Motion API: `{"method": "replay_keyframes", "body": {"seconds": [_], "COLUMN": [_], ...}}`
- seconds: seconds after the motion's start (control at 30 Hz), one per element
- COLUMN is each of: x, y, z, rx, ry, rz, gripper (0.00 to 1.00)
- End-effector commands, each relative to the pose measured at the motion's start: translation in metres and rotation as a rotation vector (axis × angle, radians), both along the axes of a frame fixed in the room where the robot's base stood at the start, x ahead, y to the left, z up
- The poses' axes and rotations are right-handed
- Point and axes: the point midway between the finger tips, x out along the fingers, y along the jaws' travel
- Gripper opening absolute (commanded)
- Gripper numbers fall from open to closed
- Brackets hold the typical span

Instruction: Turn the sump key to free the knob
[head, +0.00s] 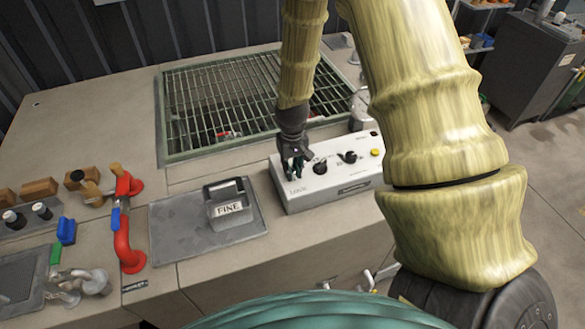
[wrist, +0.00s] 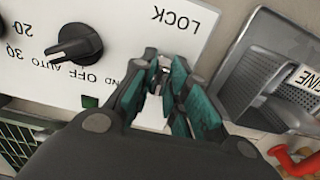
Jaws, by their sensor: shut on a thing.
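My gripper (head: 293,172) points down at the left end of the white control box (head: 305,196). In the wrist view its teal-padded fingers (wrist: 164,76) close in beside the word LOCK, shut on the sump key. The key is almost wholly hidden between the fingertips, so its angle cannot be told. The black knob (head: 320,168) stands just right of my gripper in the head view. In the wrist view the knob (wrist: 78,45) is left of the fingers, apart from them, with OFF, AUTO and other marks around it.
A second dark knob (head: 349,156) and a yellow button (head: 375,153) are farther right on the box. A green-framed grating (head: 225,90) lies behind. A grey plate with a FINE-labelled handle (head: 230,208) and a red pipe (head: 123,225) are to the left.

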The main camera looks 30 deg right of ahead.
Motion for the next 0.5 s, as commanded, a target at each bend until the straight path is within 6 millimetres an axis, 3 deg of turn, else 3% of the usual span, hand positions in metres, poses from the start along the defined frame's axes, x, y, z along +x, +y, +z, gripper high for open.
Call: {"method": "replay_keyframes", "body": {"seconds": [0.27, 0.3, 0.4, 0.5], "x": [0.0005, 0.0005, 0.0004, 0.0004], "y": [-0.0006, -0.0006, -0.0004, -0.0002], "z": [0.0005, 0.0005, 0.0005, 0.0003], "rx": [-0.001, -0.001, -0.001, -0.001], "ry": [-0.001, -0.001, -0.001, -0.001], "rz": [0.001, 0.001, 0.001, 0.001], "gripper": [0.0, 0.2, 0.38, 0.38]}}
